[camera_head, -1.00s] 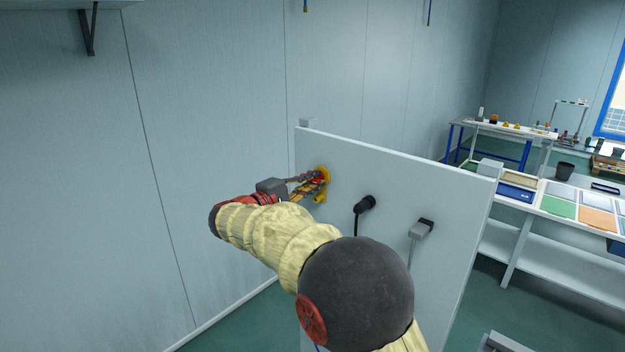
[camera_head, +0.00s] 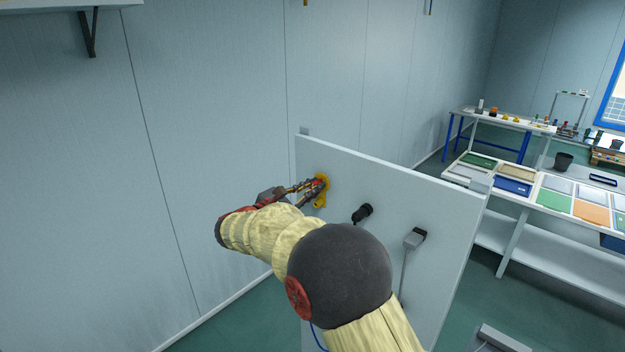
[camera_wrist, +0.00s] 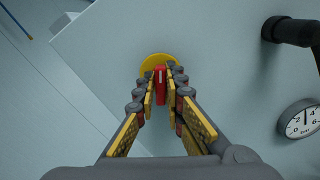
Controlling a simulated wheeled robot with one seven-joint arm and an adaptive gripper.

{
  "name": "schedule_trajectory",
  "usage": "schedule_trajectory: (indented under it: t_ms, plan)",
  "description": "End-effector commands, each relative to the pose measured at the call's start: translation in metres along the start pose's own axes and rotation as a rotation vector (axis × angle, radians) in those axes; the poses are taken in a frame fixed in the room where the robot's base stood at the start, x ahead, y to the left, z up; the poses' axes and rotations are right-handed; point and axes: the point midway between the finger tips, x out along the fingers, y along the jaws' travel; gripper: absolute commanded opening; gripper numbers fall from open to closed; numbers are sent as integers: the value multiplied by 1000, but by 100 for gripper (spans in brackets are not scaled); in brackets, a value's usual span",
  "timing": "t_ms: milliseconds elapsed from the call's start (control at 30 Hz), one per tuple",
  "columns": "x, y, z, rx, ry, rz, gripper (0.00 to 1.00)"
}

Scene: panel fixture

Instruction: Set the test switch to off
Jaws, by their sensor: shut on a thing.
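The test switch is a red handle (camera_wrist: 160,80) with a pale line on it, set on a round yellow plate (camera_wrist: 157,63) on the panel. In the head view the yellow plate (camera_head: 322,180) is at the panel's upper left, and my gripper (camera_head: 314,186) is right at it. In the wrist view my gripper (camera_wrist: 163,92) has its fingers on both sides of the red handle and is shut on it. The fingers hide the lower part of the handle and plate. I see no readable off mark.
A round gauge (camera_wrist: 300,119) shows in the wrist view. Work tables with trays (camera_head: 513,186) stand at the right. The wall is behind the panel.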

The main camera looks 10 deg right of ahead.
Motion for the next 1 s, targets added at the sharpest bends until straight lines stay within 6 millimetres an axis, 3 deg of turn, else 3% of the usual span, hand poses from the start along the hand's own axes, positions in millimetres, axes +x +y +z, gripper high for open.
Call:
schedule_trajectory:
  t_ms: [500, 1000]
  plan:
    - [0, -3, -3, -401, 5, -5, 0]
    - [0, -4, -5, -513, 5, -4, 0]
